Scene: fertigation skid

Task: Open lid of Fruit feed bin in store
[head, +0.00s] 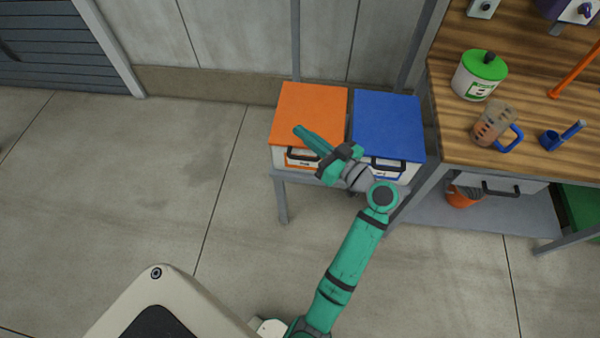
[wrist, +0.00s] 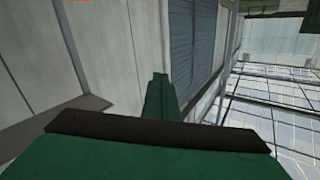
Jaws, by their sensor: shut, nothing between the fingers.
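Two white bins stand side by side on a grey stand, one with an orange lid (head: 312,105) and one with a blue lid (head: 388,125). Both lids lie flat and closed. Each bin has a dark handle and a label on its front; the labels are too small to read, so I cannot tell which is the Fruit feed bin. My gripper (head: 299,130) is shut and empty. Its fingers point up-left over the orange lid; contact cannot be told. My wrist partly hides the fronts of both bins. In the wrist view the shut fingers (wrist: 159,92) point toward a wall and shutter.
Right of the bins is a wooden workbench (head: 445,140) with a green-lidded pot (head: 479,75), a measuring jug (head: 494,124) and a blue tool (head: 562,137). Grey posts (head: 296,40) rise behind the bins. The floor to the left is clear.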

